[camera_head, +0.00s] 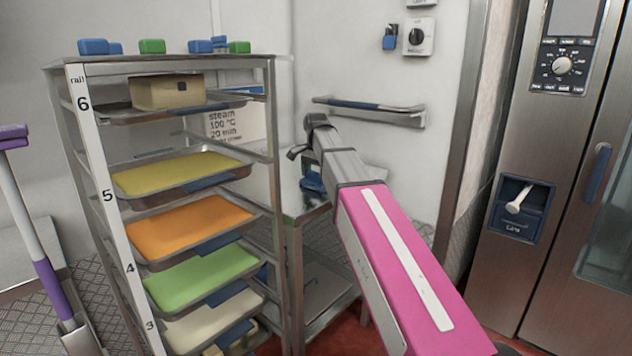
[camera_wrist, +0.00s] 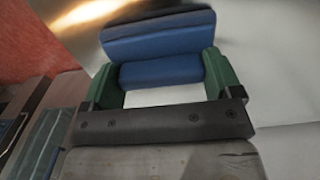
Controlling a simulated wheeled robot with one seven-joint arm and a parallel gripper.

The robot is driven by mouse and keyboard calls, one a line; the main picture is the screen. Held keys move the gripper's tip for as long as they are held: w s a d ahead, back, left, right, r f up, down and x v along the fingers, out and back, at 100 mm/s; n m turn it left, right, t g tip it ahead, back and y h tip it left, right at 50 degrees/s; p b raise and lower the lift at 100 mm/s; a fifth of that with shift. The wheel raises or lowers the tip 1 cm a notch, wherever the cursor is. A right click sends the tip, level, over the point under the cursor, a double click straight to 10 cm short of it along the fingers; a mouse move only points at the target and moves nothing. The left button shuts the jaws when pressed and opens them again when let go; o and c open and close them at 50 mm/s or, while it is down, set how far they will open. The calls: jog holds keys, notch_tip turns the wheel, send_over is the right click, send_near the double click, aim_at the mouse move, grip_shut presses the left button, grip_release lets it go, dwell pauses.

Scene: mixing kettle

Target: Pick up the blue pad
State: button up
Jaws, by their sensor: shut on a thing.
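The blue pad (camera_wrist: 160,68) fills the space between the two green fingers of my gripper (camera_wrist: 161,78) in the wrist view. The fingers touch it at its left and right ends, and the gripper is shut on it. A blue face also shows just beyond, above the fingers; I cannot tell whether it is part of the same pad. In the head view a blue piece (camera_head: 312,183) shows low beside my arm, over a steel surface. My arm hides much of that spot, and the fingers are not clear there.
A steel rack (camera_head: 270,150) with several coloured trays stands to the left, close to my arm. Blue and green blocks (camera_head: 152,46) lie on its top. A wall rail (camera_head: 370,107) is behind my arm. A steel oven-like cabinet (camera_head: 540,170) stands at the right.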

aim_at(316, 172)
jog(key=shift+r, duration=0.1)
jog(key=shift+r, duration=0.55)
notch_tip(316, 172, up, 3)
jog(key=shift+f, duration=0.2)
jog(key=s+a+r, duration=0.1)
jog(key=s+r, duration=0.6)
jog(key=s, duration=0.4)
jog(key=shift+s+a, duration=0.3)
jog(key=shift+o, duration=0.5)
